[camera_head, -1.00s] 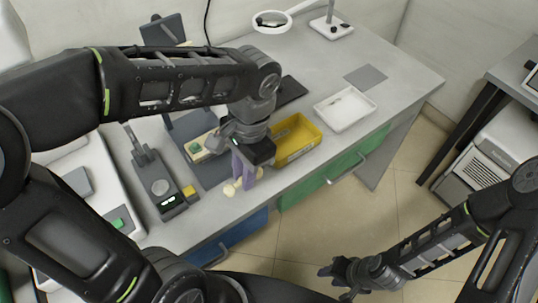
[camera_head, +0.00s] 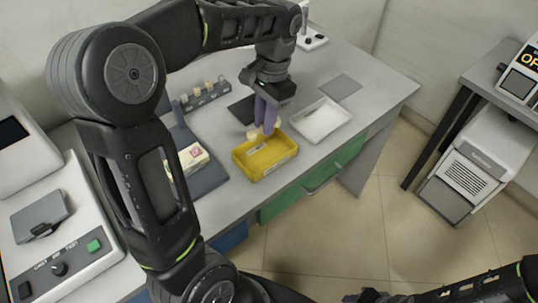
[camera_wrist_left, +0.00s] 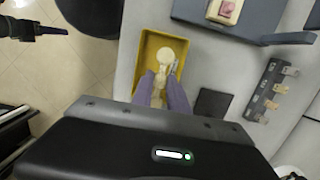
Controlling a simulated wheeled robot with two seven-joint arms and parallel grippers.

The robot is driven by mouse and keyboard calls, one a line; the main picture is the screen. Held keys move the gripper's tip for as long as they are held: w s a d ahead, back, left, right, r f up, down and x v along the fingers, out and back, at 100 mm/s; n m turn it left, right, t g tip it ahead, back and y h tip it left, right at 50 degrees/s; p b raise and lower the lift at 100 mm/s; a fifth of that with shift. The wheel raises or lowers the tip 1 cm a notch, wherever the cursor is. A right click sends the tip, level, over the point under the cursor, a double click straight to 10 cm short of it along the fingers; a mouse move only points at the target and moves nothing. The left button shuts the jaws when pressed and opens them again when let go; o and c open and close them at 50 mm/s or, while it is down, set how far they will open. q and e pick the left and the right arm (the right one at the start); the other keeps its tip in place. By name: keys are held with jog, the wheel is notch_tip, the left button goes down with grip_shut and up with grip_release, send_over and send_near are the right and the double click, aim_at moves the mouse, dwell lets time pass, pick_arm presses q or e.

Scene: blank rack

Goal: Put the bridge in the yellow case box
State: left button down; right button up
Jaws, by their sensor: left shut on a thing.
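My left gripper (camera_head: 267,112), with purple fingers, is shut on a cream piece with rounded ends, which I take to be the bridge (camera_head: 252,134). The gripper points down at the back edge of the yellow case box (camera_head: 280,166). In the left wrist view the bridge (camera_wrist_left: 165,55) shows between and beyond the fingertips (camera_wrist_left: 162,90), over the yellow box (camera_wrist_left: 149,46). I cannot tell whether it touches the box. A pale strip shows inside the box. My right gripper (camera_head: 374,296) is partly cut off at the bottom edge, and its jaws are unclear.
A white tray (camera_head: 343,112) stands right of the box. A rack with several small blanks (camera_head: 205,95) stands behind it at the left. A cream block with a pink top (camera_head: 192,155) sits on a dark blue stand to the left. A grey pad (camera_head: 341,88) lies at the back right.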

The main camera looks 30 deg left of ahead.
pick_arm(q)
send_over(264, 157)
jog(key=shift+w+f, duration=0.2)
jog(key=shift+f, duration=2.9)
jog(key=shift+f, duration=1.9)
jog(key=c, duration=1.3)
grip_release()
jog(key=shift+f, duration=0.1)
jog(key=r, duration=0.4)
jog(key=w+r, duration=0.1)
jog(key=r, duration=0.7)
jog(key=shift+w+d+r, duration=0.1)
jog(key=shift+w+d, duration=0.2)
jog(key=shift+w, duration=0.05)
